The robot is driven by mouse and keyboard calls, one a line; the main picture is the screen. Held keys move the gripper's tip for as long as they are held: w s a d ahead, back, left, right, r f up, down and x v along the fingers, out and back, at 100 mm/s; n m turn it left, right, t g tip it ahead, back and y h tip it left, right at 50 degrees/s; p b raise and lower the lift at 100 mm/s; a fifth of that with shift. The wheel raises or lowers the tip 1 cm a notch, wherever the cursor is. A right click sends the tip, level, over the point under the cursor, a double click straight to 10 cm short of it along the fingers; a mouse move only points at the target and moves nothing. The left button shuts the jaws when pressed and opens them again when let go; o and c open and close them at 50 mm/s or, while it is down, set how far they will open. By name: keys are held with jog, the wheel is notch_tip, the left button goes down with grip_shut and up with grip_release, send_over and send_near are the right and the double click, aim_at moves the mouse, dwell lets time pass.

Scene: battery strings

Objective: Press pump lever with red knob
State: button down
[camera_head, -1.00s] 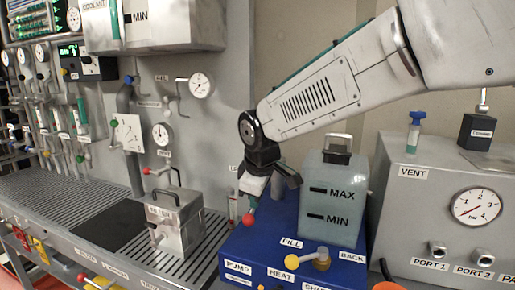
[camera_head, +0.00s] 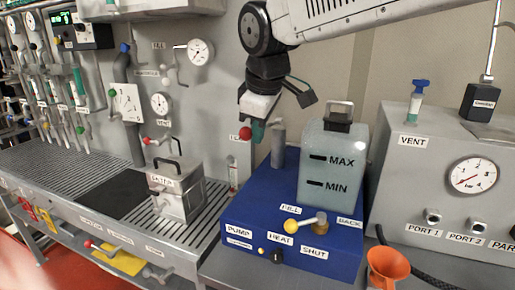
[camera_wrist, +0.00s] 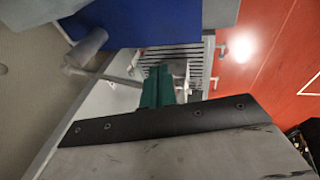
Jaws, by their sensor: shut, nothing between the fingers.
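The red knob (camera_head: 246,132) of the pump lever shows in the head view above the back left of the blue pump unit (camera_head: 235,212). A grey post (camera_head: 278,145) stands on the unit just right of it. My gripper (camera_head: 257,138) is shut and empty, its teal fingers right beside the knob; I cannot tell whether they touch. The lever's rod is mostly hidden behind the fingers in the head view. In the wrist view my shut fingers (camera_wrist: 158,72) point toward the slatted bench, and the grey post (camera_wrist: 88,48) is at left. The knob is not visible there.
A reservoir (camera_head: 333,165) marked MAX and MIN stands on the unit's right, behind a yellow-knobbed valve (camera_head: 305,223). A metal box (camera_head: 180,195) stands on the slatted bench at left. An orange funnel (camera_head: 388,265) is at front right, near the gauge box (camera_head: 445,180).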

jog(key=shift+v, duration=1)
dwell(0.9)
jog(key=w+r+g, duration=0.1)
jog(key=w, duration=0.6)
jog(key=r+n+g, duration=0.1)
jog(key=r+n, duration=0.1)
jog(key=s+r+n+g, duration=0.1)
jog(key=r+n, duration=0.1)
jog(key=r, duration=0.1)
jog(key=shift+s+d+r+g, duration=0.1)
jog(key=shift+s+r+g, duration=0.05)
jog(key=shift+r+g, duration=0.2)
jog(key=shift+f, duration=0.15)
